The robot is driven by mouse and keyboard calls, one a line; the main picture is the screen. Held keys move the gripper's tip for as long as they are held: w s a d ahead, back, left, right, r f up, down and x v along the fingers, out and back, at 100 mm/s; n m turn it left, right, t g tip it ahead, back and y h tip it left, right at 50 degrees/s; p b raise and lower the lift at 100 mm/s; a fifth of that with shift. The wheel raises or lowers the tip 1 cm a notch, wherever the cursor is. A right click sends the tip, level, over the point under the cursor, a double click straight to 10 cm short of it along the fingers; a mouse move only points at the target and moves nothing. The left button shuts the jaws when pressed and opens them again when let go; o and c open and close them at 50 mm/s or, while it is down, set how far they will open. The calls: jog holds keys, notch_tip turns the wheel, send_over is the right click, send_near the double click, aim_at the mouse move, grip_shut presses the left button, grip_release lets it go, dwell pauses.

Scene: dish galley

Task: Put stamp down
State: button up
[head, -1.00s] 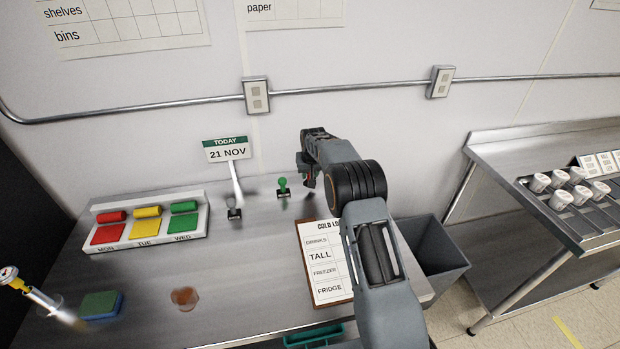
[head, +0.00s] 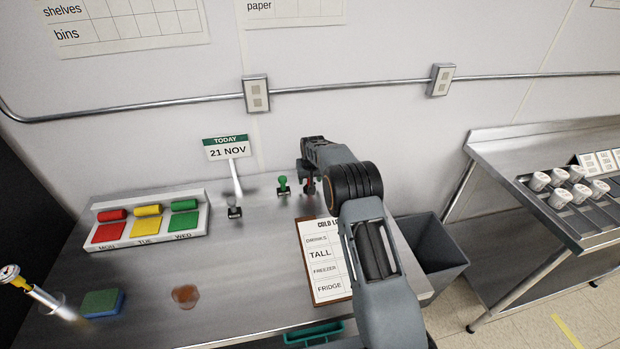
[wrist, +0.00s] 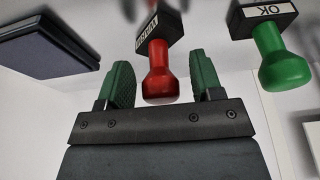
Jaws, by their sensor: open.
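The red stamp (wrist: 158,72) has a red knob handle and a black base with a label. It stands between the two green fingers of my open gripper (wrist: 162,84), with a gap on each side of the handle. In the head view, a bit of the red stamp (head: 311,186) shows beside my gripper (head: 305,178), which hides most of it. The green stamp (wrist: 282,55), marked OK, is beside it, outside the fingers; in the head view this green stamp (head: 283,185) stands upright on the steel table (head: 235,275).
A date sign (head: 228,148) reads 21 NOV, with a dark stamp (head: 235,212) near its foot. A clipboard (head: 329,288) lies in front of my gripper. Coloured MON, TUE, WED pads (head: 147,228) are at left. A grey bin (head: 432,250) stands beyond the table's right edge.

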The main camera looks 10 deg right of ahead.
jog(key=shift+r, duration=0.1)
jog(key=shift+r, duration=0.2)
jog(key=s+r+b, duration=0.2)
jog(key=s+r, duration=1.3)
jog(key=r, duration=0.5)
jog(key=s+f+t, duration=0.1)
jog(key=s+f, duration=0.1)
jog(key=s, duration=2.4)
jog(key=shift+d+f, duration=0.15)
jog(key=shift+f, duration=0.1)
jog(key=shift+w, duration=0.1)
